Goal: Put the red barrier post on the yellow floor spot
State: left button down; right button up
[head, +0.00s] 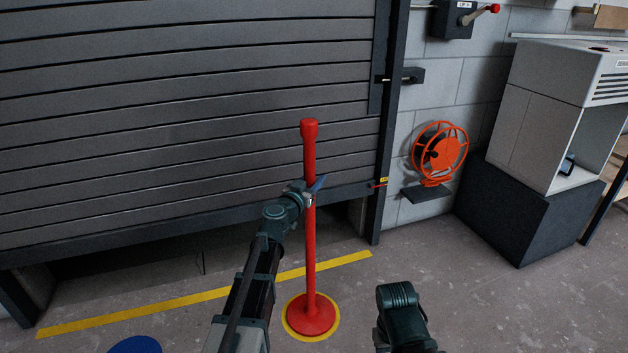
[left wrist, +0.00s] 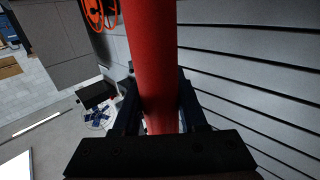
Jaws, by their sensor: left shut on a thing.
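The red barrier post (head: 309,240) stands upright in the head view, in front of the grey roller shutter. Its round red base sits over the yellow floor spot (head: 289,325), which shows as a yellow rim around the base. Whether the base touches the floor I cannot tell. My left gripper (head: 309,195) is shut on the post's upper part. In the left wrist view the red post (left wrist: 152,60) runs between the fingers of the left gripper (left wrist: 160,115). A part of my right arm shows at the bottom of the head view, but its jaws are not visible.
A yellow line (head: 180,302) runs along the floor before the partly raised roller shutter (head: 180,110). A blue floor spot (head: 135,345) lies at the bottom left.

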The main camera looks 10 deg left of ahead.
pick_arm(q)
jog(key=c, duration=0.9)
grip_release()
jog(key=shift+f, duration=0.1)
jog(key=o, duration=0.5)
jog(key=shift+c, duration=0.2)
jog(key=shift+s+r, duration=0.1)
jog(key=shift+r, duration=0.1)
jog(key=s+a, duration=0.2)
jog(key=s, duration=0.9)
jog(key=shift+s, duration=0.3)
jog(key=shift+a, duration=0.1)
